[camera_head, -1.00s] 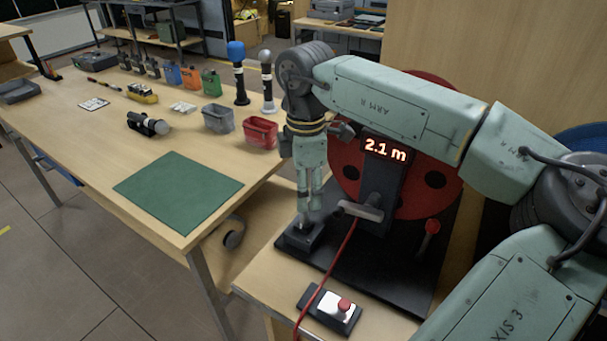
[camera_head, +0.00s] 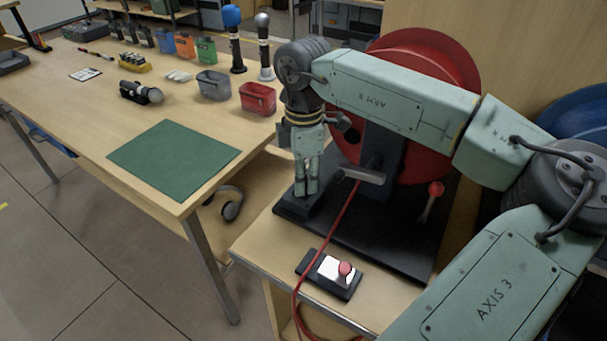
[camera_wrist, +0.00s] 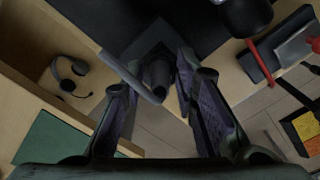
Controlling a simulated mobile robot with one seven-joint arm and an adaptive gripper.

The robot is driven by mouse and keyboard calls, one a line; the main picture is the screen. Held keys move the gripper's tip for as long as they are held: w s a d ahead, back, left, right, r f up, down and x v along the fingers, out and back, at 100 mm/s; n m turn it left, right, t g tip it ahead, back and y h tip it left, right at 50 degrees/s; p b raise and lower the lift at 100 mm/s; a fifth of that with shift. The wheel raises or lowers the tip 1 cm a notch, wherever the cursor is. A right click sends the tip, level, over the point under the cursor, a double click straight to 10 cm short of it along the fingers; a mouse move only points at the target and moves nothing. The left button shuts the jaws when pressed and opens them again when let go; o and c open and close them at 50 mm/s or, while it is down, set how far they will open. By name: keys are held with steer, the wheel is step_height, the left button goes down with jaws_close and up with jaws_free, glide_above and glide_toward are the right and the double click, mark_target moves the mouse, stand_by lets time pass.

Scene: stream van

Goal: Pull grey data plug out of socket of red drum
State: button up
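The red drum (camera_head: 440,60) stands on a black base at the right, partly behind my arm. A low dark socket block (camera_head: 292,205) sits at the base's left front corner. My gripper (camera_head: 306,192) points down over this block. In the wrist view, the dark grey plug (camera_wrist: 158,74) stands at the block between the two fingers of my gripper (camera_wrist: 155,82). The fingers look apart, with a gap beside the plug, so I see no firm grip. In the head view the fingers hide the plug.
A red-knobbed lever (camera_head: 433,195) stands on the base. The bench at left holds a green mat (camera_head: 173,158), bins and tools.

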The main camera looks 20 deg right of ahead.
jaws_close()
stand_by(0.5)
